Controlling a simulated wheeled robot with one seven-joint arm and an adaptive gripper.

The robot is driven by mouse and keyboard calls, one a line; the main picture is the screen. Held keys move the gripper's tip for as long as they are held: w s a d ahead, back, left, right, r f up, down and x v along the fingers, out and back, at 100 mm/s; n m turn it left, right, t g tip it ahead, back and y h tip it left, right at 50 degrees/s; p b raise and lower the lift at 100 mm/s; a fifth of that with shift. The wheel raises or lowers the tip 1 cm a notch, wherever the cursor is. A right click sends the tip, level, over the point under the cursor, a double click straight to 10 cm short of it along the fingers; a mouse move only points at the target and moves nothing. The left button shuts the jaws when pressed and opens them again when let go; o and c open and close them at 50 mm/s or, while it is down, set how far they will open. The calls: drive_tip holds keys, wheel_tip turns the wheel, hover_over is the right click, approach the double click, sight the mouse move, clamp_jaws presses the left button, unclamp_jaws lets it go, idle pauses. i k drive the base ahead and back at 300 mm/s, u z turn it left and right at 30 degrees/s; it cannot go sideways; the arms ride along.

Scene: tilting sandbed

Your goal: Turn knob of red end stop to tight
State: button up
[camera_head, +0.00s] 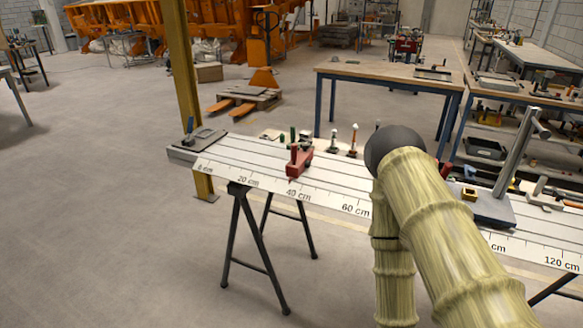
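The red end stop (299,161) stands on the long pale grooved bench (240,152), near the 40 cm mark of the scale along its front edge. It has a low red block and an upright red part at its left end. Its knob is too small to make out clearly, and so is how tight it is. My arm, in a pale yellow-green sleeve, reaches up from the lower right to a dark rounded part just right of the end stop, apart from it in the picture. My gripper's fingers are not in view.
Small dark and pale pieces (333,141) stand behind the end stop. A grey plate with a slanted post (517,150) is at the right of the bench, and a dark clamp-like block (200,138) at the left end. A yellow post (184,90) rises behind.

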sight(305, 145)
drive_tip(key=u, duration=0.1)
drive_tip(key=k, duration=0.45)
drive_tip(key=z, duration=0.3)
drive_tip(key=i, duration=0.95)
drive_tip(key=u, duration=0.85)
